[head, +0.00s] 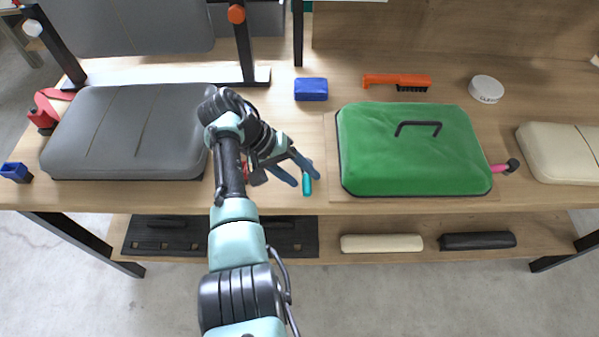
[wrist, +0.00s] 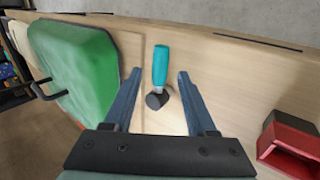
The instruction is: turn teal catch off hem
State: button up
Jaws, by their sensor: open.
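The teal catch (head: 307,185) is on the bench just left of the green cover (head: 405,150). In the wrist view the catch (wrist: 160,66) has a teal lever and a dark pivot end, and the lever points toward the bench's front edge. A strip of pale wood shows between the catch and the green cover's hem (wrist: 112,75), so the lever is not over the hem here. My gripper (head: 304,179) is open, with one finger on each side of the catch in the wrist view (wrist: 159,75). Whether a finger touches it I cannot tell.
A grey padded panel (head: 125,130) lies left of my arm. A blue block (head: 311,89), an orange brush (head: 397,81) and a white round tin (head: 486,89) lie behind. A pink-handled catch (head: 505,166) is at the cover's right.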

jog(key=v, duration=1.3)
jog(key=shift+d, duration=0.1)
